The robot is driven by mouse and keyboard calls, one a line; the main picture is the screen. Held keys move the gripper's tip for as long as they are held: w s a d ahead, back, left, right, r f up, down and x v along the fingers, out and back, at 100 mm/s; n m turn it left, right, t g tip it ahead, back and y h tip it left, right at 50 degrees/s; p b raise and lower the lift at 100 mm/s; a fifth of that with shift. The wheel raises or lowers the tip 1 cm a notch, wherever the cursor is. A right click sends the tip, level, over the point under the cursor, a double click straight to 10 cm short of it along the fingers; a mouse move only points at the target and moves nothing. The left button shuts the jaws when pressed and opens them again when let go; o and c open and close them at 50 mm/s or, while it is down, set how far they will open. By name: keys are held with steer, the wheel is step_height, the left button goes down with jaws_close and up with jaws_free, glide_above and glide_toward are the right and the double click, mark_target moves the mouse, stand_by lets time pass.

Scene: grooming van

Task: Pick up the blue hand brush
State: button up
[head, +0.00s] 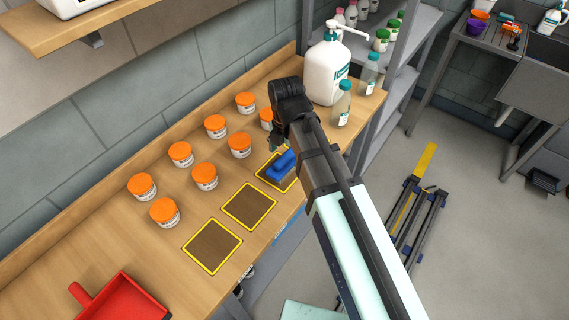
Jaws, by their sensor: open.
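The blue hand brush (280,166) lies on the wooden bench, on the farthest of the yellow-edged brown squares (264,178). My arm covers part of both the brush and the square. My gripper (277,146) is open and points down over the bench, just beyond the brush in the picture. My dark wrist hides most of it, so its height and any contact with the brush cannot be told.
Several orange-lidded jars (205,177) stand along the bench (110,234), one close beside my wrist. A white pump bottle (327,75) and clear bottles (342,106) stand behind. Two empty squares (249,206) and a red dustpan (122,303) lie nearer.

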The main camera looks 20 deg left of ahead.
mark_target(284, 157)
steer(key=shift+w+a+f+p, duration=0.1)
steer(key=shift+f+p, duration=0.3)
steer(key=shift+f, duration=0.8)
steer(key=shift+w+a+f+p, duration=0.1)
steer(key=shift+f+p, duration=0.3)
steer(key=shift+f, duration=0.8)
steer(key=shift+s, duration=0.1)
steer(key=c, duration=1.3)
